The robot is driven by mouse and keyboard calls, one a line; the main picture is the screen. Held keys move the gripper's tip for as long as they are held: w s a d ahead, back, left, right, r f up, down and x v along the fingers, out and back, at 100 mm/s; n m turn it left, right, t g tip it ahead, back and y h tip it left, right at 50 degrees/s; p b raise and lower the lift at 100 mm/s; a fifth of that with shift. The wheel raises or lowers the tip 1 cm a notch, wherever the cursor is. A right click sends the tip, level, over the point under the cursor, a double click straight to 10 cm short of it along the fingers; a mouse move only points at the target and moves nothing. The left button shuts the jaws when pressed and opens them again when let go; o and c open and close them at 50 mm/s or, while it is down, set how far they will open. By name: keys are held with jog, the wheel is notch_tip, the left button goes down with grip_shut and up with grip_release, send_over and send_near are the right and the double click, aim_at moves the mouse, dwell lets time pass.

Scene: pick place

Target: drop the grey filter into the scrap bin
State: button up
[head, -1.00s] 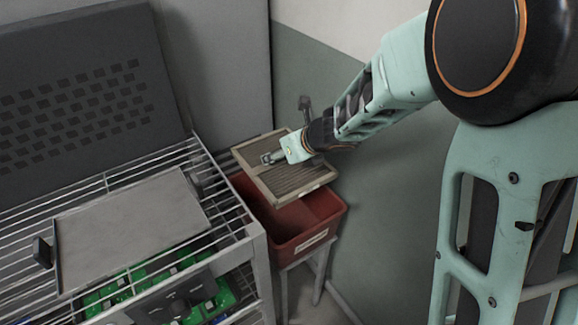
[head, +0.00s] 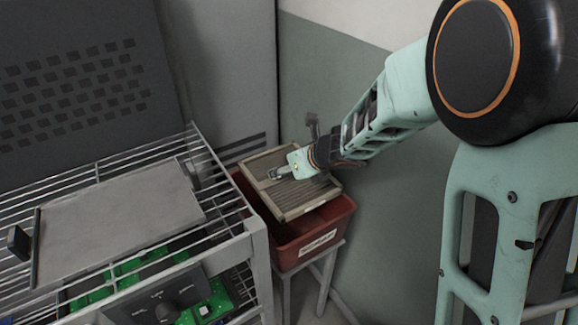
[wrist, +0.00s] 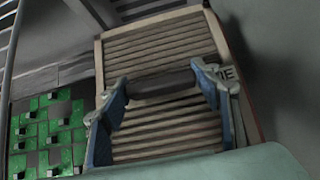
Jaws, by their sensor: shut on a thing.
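The grey filter (head: 298,196) is a flat framed panel with a ribbed face. My gripper (head: 275,174) is shut on it and holds it over the red scrap bin (head: 318,232), covering most of the bin's opening. The filter is slightly tilted, and I cannot tell whether it touches the bin's rim. In the wrist view the filter (wrist: 165,50) fills the middle, with the fingers of my gripper (wrist: 160,88) on either side of a dark bar across it. The bin's inside is mostly hidden.
The bin stands on a grey metal stand (head: 322,280) against the wall. To its left is a wire rack (head: 235,243) with a grey flat panel (head: 120,222) on top and green circuit boards (head: 130,268) below. A dark perforated panel (head: 75,90) stands behind the rack.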

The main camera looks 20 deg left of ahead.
aim_at(311, 198)
notch_tip(311, 198, down, 13)
jog(key=b, duration=1.2)
jog(key=shift+r, duration=0.1)
jog(key=o, duration=1.3)
jog(key=shift+o, duration=0.2)
jog(key=v, duration=1.2)
jog(key=shift+w, duration=0.1)
